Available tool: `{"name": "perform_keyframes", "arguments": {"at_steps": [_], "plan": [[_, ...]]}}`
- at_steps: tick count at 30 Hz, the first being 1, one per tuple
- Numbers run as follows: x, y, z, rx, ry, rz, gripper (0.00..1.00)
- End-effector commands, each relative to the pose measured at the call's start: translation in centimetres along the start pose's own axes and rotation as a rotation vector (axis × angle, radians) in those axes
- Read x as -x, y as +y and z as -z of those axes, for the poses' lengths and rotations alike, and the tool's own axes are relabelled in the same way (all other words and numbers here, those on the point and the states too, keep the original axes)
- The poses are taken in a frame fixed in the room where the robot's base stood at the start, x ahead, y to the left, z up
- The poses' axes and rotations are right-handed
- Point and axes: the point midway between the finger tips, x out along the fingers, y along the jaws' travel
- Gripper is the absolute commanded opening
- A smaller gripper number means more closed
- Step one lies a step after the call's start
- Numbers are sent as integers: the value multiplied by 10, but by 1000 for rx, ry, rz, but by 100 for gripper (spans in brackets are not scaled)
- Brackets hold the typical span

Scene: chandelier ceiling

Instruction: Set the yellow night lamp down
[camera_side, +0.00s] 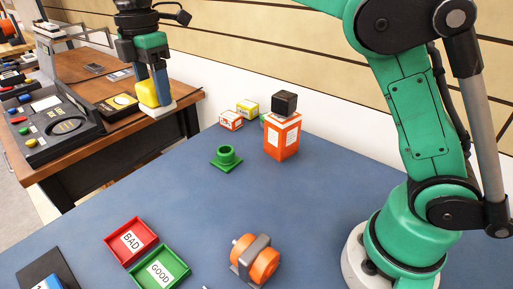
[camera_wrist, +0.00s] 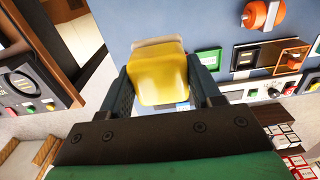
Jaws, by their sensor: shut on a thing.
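The yellow night lamp (camera_side: 147,94) is in my gripper (camera_side: 156,88), at the upper left of the side view. A pale, flat part shows at its lower end. In the wrist view the lamp (camera_wrist: 158,75) sits between the two fingers of my gripper (camera_wrist: 163,85), one on each side, and fills the middle. The fingers are shut on it. It appears held up in the air, near where the far edge of the blue table (camera_side: 190,195) meets the brown desk (camera_side: 85,65) in the side view. Its exact height is hard to tell.
An orange box (camera_side: 283,138) with a dark cube (camera_side: 284,103) on top stands near the wall. A green stand (camera_side: 226,158) is left of it. Red BAD (camera_side: 131,242) and green GOOD (camera_side: 160,271) trays lie in front, beside an orange motor-like part (camera_side: 257,260). The blue table's middle is clear.

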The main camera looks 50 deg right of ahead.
Motion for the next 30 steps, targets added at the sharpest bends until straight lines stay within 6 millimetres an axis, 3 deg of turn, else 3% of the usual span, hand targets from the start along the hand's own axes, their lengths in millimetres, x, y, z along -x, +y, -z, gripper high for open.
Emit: {"name": "perform_keyframes", "arguments": {"at_steps": [5, 18, 30], "plan": [[-26, 0, 4, 14, 0, 0, 5], [-138, 0, 3, 10, 0, 0, 5], [-188, 0, 3, 9, 0, 0, 5]]}}
